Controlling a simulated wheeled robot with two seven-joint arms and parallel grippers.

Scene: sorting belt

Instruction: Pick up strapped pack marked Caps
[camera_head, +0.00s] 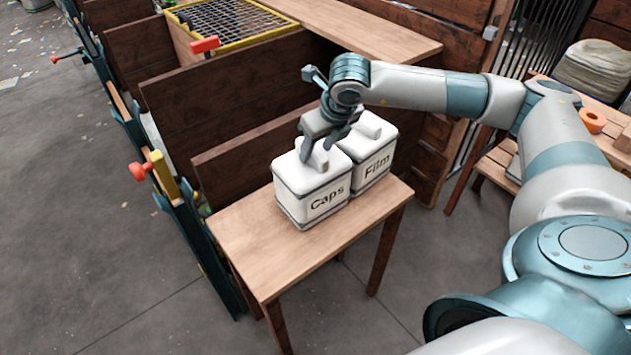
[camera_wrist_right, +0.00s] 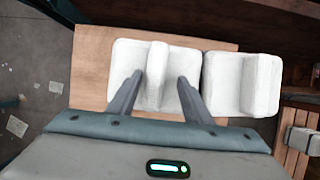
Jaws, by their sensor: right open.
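The strapped pack marked Caps (camera_head: 310,190) is a white box with a dark band and a raised grip on top. It stands upright on the small wooden table (camera_head: 280,252). My right gripper (camera_head: 318,152) is open above it, its fingers on either side of the raised grip. In the right wrist view, the Caps pack (camera_wrist_right: 191,62) lies under the gripper (camera_wrist_right: 156,84), and the raised grip stands between the two fingers. Whether the fingers touch it cannot be told. My left gripper is not in view.
A similar white pack marked Film (camera_head: 374,168) stands close beside the Caps pack, and it also shows in the right wrist view (camera_wrist_right: 242,84). Dark wooden panels (camera_head: 235,95) stand behind the table. The table's front left part is bare.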

